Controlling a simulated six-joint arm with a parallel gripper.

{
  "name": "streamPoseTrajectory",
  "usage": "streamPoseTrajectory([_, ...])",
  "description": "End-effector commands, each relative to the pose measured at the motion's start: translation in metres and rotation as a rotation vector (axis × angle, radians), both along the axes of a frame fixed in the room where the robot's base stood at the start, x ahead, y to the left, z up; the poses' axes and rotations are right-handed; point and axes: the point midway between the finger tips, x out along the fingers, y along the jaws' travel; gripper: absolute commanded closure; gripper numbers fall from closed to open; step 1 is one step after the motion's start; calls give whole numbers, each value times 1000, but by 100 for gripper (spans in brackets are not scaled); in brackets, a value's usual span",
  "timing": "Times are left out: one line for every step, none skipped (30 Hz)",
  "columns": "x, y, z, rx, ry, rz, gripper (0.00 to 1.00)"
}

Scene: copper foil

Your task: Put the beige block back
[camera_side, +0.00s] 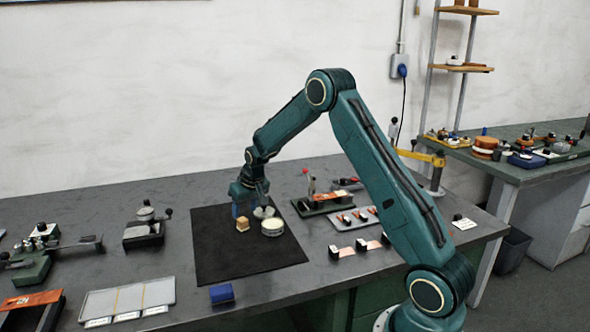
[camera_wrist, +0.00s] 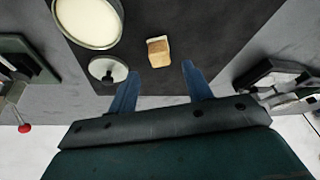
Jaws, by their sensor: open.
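The beige block (camera_side: 242,224) sits on the black mat (camera_side: 240,262), close to a round white-topped container. In the wrist view the block (camera_wrist: 158,52) lies just beyond and between my fingertips. My gripper (camera_wrist: 158,72) is open, with its two blue fingers apart and nothing between them. In the side view my gripper (camera_side: 242,208) hangs low over the mat, right behind the block. The fingertips are partly hidden there.
A round white-topped container (camera_side: 272,228) and a small grey lidded piece (camera_side: 264,212) stand right of the block. A blue block (camera_side: 221,293) is at the mat's front edge. A grey panelled tray (camera_side: 128,300) lies front left. A red-knobbed device (camera_side: 322,203) stands right of the mat.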

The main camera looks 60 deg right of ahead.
Motion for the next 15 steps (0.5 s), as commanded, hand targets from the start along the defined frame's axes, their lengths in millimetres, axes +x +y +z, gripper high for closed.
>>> streamPoseTrajectory([-3,1,8,-1,-2,0,50])
streamPoseTrajectory([-4,2,12,-1,-3,0,50])
streamPoseTrajectory([-6,2,17,-1,-2,0,50])
streamPoseTrajectory([-8,3,21,-1,-2,0,50])
streamPoseTrajectory([-9,4,25,-1,-2,0,50])
streamPoseTrajectory([-11,5,30,-1,-2,0,50])
streamPoseTrajectory([-12,5,34,-1,-3,0,50])
streamPoseTrajectory([-14,6,37,-1,-3,0,50])
streamPoseTrajectory([-15,6,41,0,-1,0,50])
streamPoseTrajectory([-16,7,44,0,-1,0,50])
streamPoseTrajectory([-18,7,46,0,-1,0,50])
streamPoseTrajectory([-19,8,49,0,-1,0,50])
streamPoseTrajectory([-19,8,51,0,-1,0,50])
streamPoseTrajectory([-20,8,53,0,0,0,50])
streamPoseTrajectory([-21,9,54,0,0,0,50])
